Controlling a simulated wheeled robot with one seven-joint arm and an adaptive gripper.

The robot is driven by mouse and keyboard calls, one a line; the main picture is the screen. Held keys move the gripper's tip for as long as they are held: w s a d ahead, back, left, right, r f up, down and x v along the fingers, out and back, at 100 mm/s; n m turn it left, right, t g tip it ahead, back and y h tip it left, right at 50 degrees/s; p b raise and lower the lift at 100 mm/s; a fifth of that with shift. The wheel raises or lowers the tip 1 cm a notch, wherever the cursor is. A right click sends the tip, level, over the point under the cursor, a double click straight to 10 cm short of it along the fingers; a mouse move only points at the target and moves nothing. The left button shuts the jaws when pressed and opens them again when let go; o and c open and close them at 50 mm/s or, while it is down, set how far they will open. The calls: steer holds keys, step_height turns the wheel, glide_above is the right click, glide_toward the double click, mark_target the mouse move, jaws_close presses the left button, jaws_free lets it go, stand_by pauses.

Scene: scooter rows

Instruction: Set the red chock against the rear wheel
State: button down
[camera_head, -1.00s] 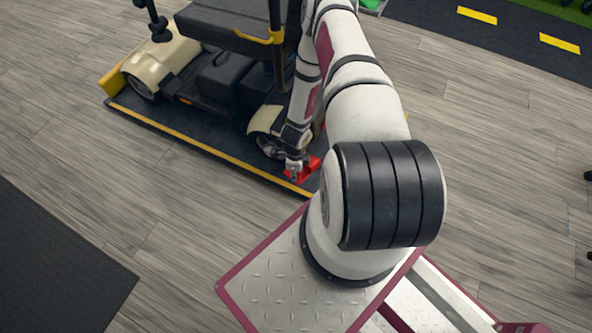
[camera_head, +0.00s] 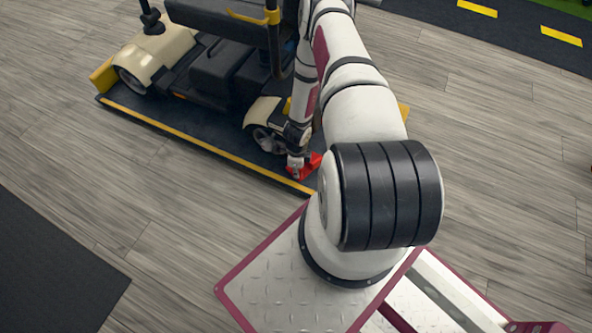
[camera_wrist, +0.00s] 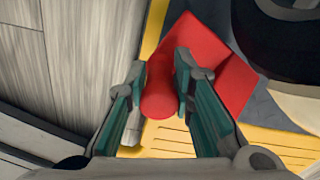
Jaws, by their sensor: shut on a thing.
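The red chock (camera_head: 313,162) is at the platform's near edge, just right of the scooter's near rear wheel (camera_head: 267,140). In the wrist view the red chock (camera_wrist: 222,75) has a round red grip part between my fingers and a sloped body toward the dark wheel (camera_wrist: 285,40) at upper right. A gap of dark mat shows between chock and wheel in that view. My gripper (camera_head: 296,173) is shut on the chock's grip, and it also shows in the wrist view (camera_wrist: 160,88). I cannot tell whether the chock's underside touches the mat. My arm hides part of the scooter.
The scooter (camera_head: 215,70) stands on a dark platform with a yellow edge line (camera_head: 190,142). A yellow block (camera_head: 103,75) is by its front wheel (camera_head: 132,80). A dark mat (camera_head: 50,260) lies at lower left.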

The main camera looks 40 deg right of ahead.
steer(key=shift+d+f+b, duration=0.15)
steer(key=shift+f+b, duration=0.45)
steer(key=shift+f, duration=0.2)
steer(key=shift+d+f+b, duration=0.15)
steer(key=shift+f+b, duration=0.4)
steer(key=shift+f, duration=0.25)
steer(key=shift+w+f, duration=0.15)
steer(key=shift+f, duration=0.15)
steer(key=shift+w+a+f+b, duration=0.25)
steer(key=shift+w+f+b, duration=0.4)
steer(key=shift+b, duration=0.35)
steer(key=shift+w+a+f+b, duration=0.1)
steer(key=shift+w+a+b, duration=0.3)
steer(key=shift+w, duration=0.5)
steer(key=shift+w+a+f+b, duration=0.1)
steer(key=shift+w+a+b, duration=0.3)
steer(key=shift+w, duration=0.5)
steer(key=shift+w+a, duration=0.7)
steer(key=shift+w, duration=0.05)
steer(key=shift+w, duration=0.25)
